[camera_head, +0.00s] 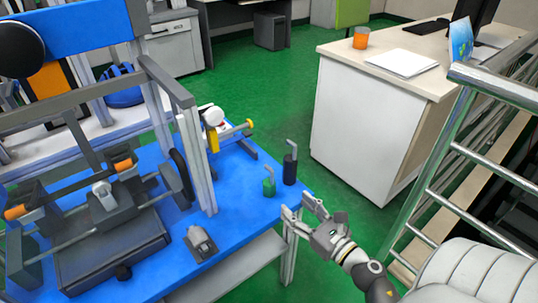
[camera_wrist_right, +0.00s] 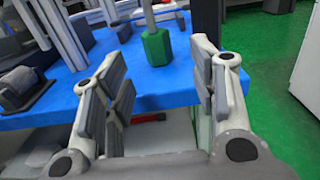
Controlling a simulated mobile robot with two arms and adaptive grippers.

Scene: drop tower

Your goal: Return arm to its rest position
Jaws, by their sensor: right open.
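My right gripper (camera_head: 302,209) is open, with nothing between its fingers. In the head view it is just off the right front edge of the blue table (camera_head: 232,238). In the right wrist view its two spread fingers (camera_wrist_right: 163,95) point toward the table's edge. My left gripper is not in view.
A grey machine (camera_head: 112,250) fills the table's left part. A small grey device (camera_head: 200,243) lies near the front edge. A metal railing (camera_head: 445,150) stands right of my right arm. A white counter (camera_head: 365,135) stands behind. Green floor lies between table and counter.

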